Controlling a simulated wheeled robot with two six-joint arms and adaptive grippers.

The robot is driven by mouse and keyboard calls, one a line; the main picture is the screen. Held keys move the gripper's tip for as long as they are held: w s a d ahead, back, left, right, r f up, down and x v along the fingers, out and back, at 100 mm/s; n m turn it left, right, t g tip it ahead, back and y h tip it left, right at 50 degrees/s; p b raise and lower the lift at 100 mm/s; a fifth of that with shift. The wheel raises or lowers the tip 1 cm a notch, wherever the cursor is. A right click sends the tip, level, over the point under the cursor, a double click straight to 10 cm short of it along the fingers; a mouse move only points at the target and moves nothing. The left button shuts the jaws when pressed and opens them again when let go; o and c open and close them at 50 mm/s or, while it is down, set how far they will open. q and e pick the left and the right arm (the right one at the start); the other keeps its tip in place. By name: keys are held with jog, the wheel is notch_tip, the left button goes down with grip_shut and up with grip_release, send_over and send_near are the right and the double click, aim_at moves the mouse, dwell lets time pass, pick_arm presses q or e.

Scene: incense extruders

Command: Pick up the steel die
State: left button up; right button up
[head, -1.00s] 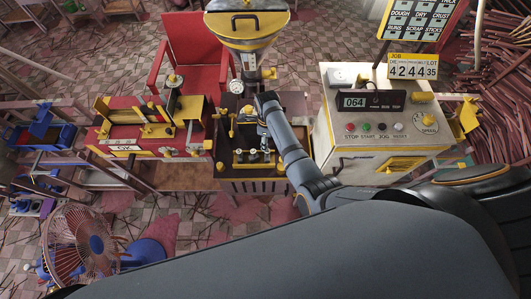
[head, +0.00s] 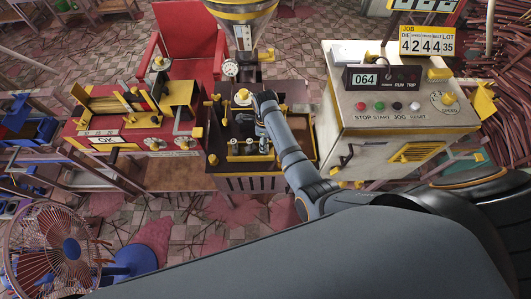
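Several small cylinder-shaped parts (head: 250,148) stand in a yellow-edged rack on the dark bench (head: 215,172) at the middle of the head view. They are too small to tell which one is the steel die. My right arm comes in from the right, and its gripper (head: 261,127) is over the bench, just above and behind the rack in the picture. The gripper is small and partly hidden by its own wrist, so its fingers cannot be made out clearly. My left gripper is not in view.
A hopper (head: 242,12) stands behind the bench. A red machine (head: 100,140) is to the left and a white control cabinet (head: 385,130) to the right. A red chair (head: 190,45) is behind. A fan (head: 70,248) stands front left.

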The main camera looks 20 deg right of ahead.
jog(key=shift+f, duration=0.1)
grip_shut()
dwell(0.5)
